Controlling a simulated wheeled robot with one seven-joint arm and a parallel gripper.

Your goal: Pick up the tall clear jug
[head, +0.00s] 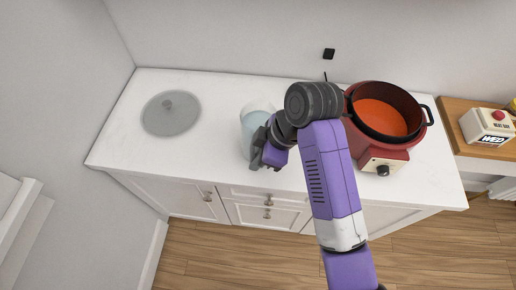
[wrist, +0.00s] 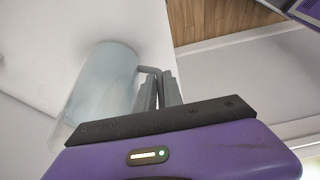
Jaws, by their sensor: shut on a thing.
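The tall clear jug (head: 249,124) stands on the white counter in the head view, left of my arm and partly hidden by my gripper (head: 262,152). In the wrist view the jug (wrist: 106,84) is a pale, see-through cylinder at the left, with a grey handle (wrist: 150,70) on its right side. My gripper's fingers (wrist: 160,90) are close together at that handle, shut on it. I cannot tell whether the jug's base is clear of the counter.
A glass lid (head: 171,113) lies on the counter (head: 215,160) at the left. A red cooker (head: 385,160) with a black pot of orange soup (head: 380,117) stands right of my arm. A beige box with a red button (head: 487,126) sits on the wooden surface at the far right.

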